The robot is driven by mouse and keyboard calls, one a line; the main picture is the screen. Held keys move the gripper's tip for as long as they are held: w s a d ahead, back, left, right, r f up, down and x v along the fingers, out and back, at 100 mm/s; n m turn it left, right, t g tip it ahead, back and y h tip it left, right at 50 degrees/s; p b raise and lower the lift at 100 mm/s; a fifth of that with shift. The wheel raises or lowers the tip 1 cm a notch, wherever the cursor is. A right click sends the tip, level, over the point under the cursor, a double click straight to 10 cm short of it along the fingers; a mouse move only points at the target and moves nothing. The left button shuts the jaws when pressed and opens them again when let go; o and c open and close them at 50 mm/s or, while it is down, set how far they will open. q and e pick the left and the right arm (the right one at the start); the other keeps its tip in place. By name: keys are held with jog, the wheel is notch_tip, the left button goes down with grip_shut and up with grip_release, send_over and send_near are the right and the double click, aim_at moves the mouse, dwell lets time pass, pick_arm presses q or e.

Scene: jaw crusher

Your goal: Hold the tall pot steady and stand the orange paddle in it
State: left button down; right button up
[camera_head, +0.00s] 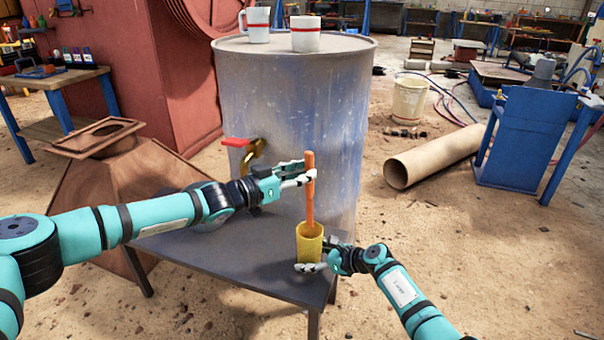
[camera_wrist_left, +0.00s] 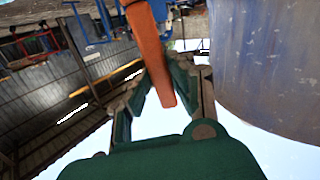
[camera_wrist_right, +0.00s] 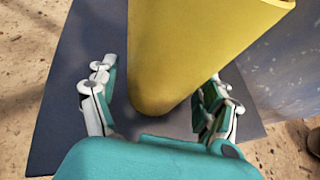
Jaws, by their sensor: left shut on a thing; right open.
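The tall yellow pot (camera_head: 309,245) stands upright on the dark table (camera_head: 245,270), near its right end. The orange paddle (camera_head: 309,195) is upright above it. Its lower end is at the pot's mouth; I cannot tell how far inside it reaches. My left gripper (camera_head: 298,176) is shut on the paddle's upper part. In the left wrist view the paddle (camera_wrist_left: 150,50) runs between the fingers. My right gripper (camera_head: 318,266) is open low at the pot, with a finger on each side of the pot (camera_wrist_right: 185,50) in the right wrist view. A gap shows beside the left finger there.
A large blue-grey drum (camera_head: 290,120) stands right behind the table, with two mugs (camera_head: 305,35) on top and a red-handled tap (camera_head: 240,143) at its side. A rusty hopper (camera_head: 110,190) is at left. A cardboard tube (camera_head: 432,160) lies on the floor at right.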

jog(key=c, duration=0.7)
jog(key=shift+c, duration=0.2)
dwell(1.4)
